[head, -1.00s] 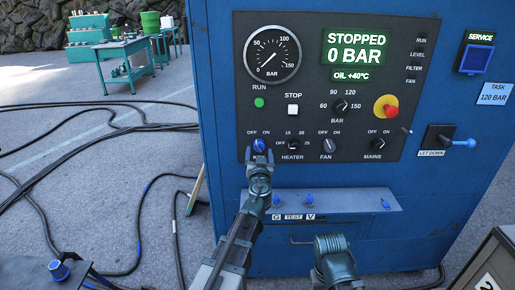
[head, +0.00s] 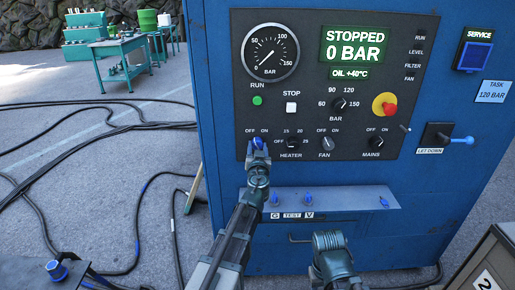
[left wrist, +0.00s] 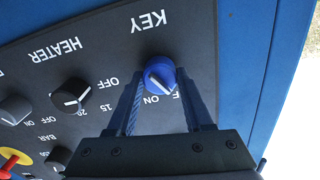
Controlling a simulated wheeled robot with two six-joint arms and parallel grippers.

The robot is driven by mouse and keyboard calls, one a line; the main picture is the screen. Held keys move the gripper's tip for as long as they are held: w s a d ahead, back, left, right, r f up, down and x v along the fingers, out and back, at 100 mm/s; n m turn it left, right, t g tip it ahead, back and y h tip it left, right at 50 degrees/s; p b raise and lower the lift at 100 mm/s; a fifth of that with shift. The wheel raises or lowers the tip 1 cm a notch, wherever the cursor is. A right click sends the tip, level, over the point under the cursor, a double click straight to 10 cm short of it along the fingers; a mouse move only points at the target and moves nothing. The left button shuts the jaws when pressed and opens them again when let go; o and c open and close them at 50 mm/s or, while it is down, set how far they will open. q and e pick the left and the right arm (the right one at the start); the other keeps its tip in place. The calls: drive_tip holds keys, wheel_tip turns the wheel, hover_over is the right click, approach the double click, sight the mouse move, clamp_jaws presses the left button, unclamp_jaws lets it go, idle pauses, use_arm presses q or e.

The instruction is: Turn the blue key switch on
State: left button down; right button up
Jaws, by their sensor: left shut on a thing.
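The blue key switch (head: 257,144) is at the lower left of the dark control panel, under its OFF and ON marks. My left gripper (head: 257,162) is right at it from below. In the left wrist view the blue knob (left wrist: 160,74) sits between the two fingertips of my left gripper (left wrist: 161,86), which is shut on it. That view is upside down. The white line on the knob slants toward the partly hidden OFF mark, beside ON. My right gripper (head: 330,241) is low in front of the cabinet, and its jaws are not clear.
The heater knob (head: 291,143) is close beside the key, then the fan knob (head: 327,143) and mains knob (head: 377,141). A ledge (head: 350,199) with small blue valves juts out below the panel. The display (head: 354,48) reads STOPPED, 0 BAR.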

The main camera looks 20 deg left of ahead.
use_arm(q)
drive_tip(key=m, duration=0.5)
drive_tip(key=shift+m, duration=0.4)
drive_tip(key=m, duration=0.6)
idle(0.7)
drive_tip(key=shift+c, duration=1.5)
unclamp_jaws()
drive_tip(key=shift+s, duration=0.1)
